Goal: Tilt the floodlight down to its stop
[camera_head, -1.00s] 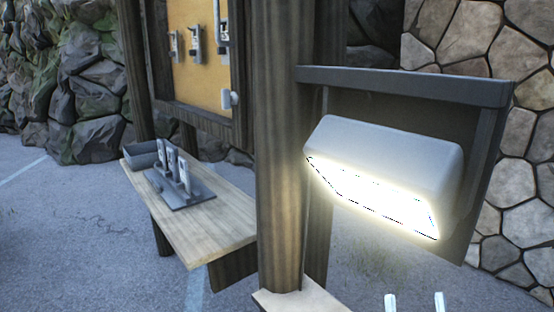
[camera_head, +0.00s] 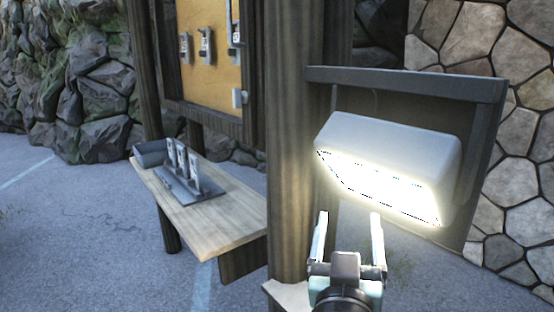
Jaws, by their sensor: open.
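The floodlight (camera_head: 395,145) is a pale grey housing with rounded edges, mounted under a dark hooded frame on the right. Its bright lit face points down and toward the front left. My gripper (camera_head: 348,216) is at the bottom of the view, just below the floodlight's lit face in the picture. Its two pale fingers point up and stand wide apart with nothing between them. The fingertips appear apart from the floodlight, though the depth gap is hard to judge. The floodlight's pivot is hidden behind the housing.
A wooden post (camera_head: 294,140) stands just left of the floodlight. A wooden shelf (camera_head: 225,228) at left carries a dark rack (camera_head: 207,194) and a grey bin (camera_head: 150,152). A yellow board (camera_head: 210,75) with hanging items stands behind. A stone wall (camera_head: 522,160) closes the right side.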

